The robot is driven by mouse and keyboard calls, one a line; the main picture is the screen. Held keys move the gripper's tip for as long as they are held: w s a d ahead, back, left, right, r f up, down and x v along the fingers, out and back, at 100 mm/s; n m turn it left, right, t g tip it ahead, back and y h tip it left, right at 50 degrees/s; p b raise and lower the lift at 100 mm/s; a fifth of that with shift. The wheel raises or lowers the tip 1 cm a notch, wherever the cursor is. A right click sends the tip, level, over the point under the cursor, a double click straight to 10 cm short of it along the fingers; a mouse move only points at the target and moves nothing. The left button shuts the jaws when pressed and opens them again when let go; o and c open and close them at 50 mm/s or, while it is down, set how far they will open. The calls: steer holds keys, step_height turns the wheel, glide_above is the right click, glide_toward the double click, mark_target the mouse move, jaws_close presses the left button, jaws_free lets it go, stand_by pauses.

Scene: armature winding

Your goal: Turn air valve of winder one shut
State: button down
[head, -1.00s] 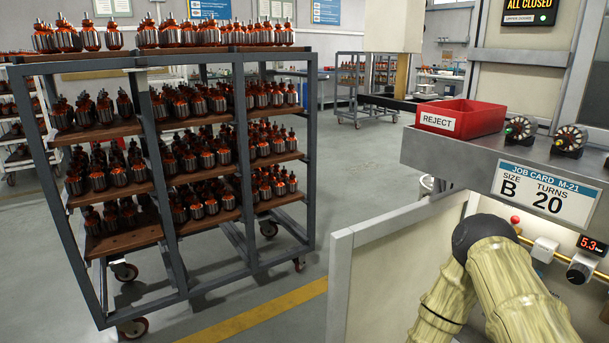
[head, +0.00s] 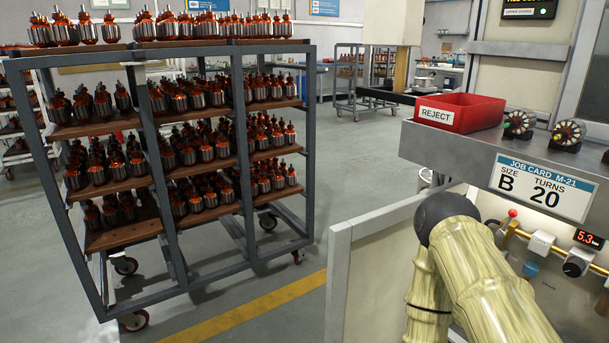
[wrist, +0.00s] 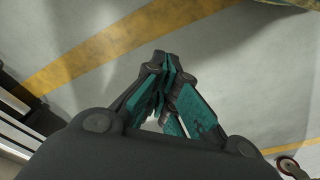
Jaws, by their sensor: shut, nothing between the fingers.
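A small red-knobbed valve handle (head: 512,213) stands on a brass air pipe (head: 520,236) under the bench at the right of the head view. My arm partly hides the pipe's left end. A pressure display (head: 589,240) beside it reads about 5.3. My gripper (wrist: 166,62) shows in the wrist view with its teal-padded fingers together and nothing between them. Only floor lies beyond the fingertips, and the valve is not in that view. My arm hides the gripper in the head view.
A white box (head: 541,244) and a dark round knob (head: 573,268) sit along the pipe. A job card (head: 543,190) hangs on the bench edge above. A pale panel (head: 372,262) stands left of my arm. A loaded rack (head: 312,150) stands at left, with clear floor between.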

steer(key=s+d+r+n+g+p, duration=0.1)
steer(key=s+d+r, duration=0.35)
steer(key=s, duration=0.25)
step_height(320, 180, up, 28)
steer(key=p, duration=2.8)
steer(key=shift+a, duration=0.3)
steer(key=shift+d, duration=0.1)
